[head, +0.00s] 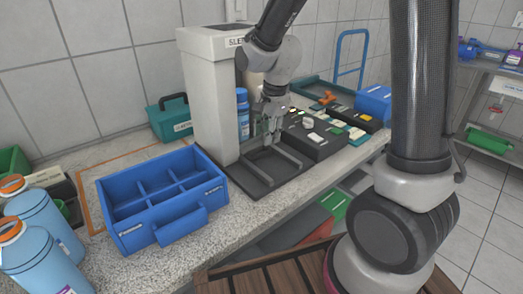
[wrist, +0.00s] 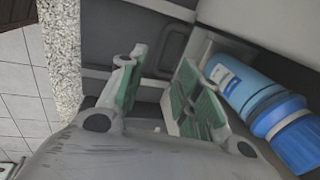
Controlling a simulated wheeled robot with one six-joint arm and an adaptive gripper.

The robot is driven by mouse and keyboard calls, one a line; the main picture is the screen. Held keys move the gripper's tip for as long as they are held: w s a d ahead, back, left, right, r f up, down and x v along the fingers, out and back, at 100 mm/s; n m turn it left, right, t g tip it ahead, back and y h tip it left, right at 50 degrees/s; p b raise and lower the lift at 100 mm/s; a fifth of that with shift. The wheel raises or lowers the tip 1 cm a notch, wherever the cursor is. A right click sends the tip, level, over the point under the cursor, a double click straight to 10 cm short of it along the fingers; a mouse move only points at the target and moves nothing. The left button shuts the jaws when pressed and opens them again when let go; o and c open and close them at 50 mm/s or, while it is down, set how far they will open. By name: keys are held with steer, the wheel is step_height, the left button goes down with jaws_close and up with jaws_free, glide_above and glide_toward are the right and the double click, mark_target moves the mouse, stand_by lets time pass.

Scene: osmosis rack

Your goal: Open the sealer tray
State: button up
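The sealer (head: 207,95) is a white column machine standing on the counter. Its dark grey tray (head: 262,180), with a raised frame, lies at the column's foot. My gripper (head: 270,135) points down above the back part of the tray. In the wrist view my gripper (wrist: 160,72) has its two green-padded fingers spread apart, with nothing between them. Dark grey surfaces of the sealer tray (wrist: 108,35) show beyond the fingers. Whether the fingers touch any part of the tray cannot be told.
A blue bottle (head: 243,113) stands close behind my gripper and also shows in the wrist view (wrist: 250,90). A blue divided crate (head: 160,200) sits left of the tray. Dark boxes (head: 315,140) with small parts stand to the right. Light-blue bottles (head: 45,225) stand at the front left.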

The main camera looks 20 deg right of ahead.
mark_target(264, 154)
steer(key=f, duration=0.2)
steer(key=w+f, duration=0.1)
steer(key=f, duration=0.4)
steer(key=shift+w+a+f, duration=0.15)
steer(key=shift+a, duration=0.05)
jaws_close()
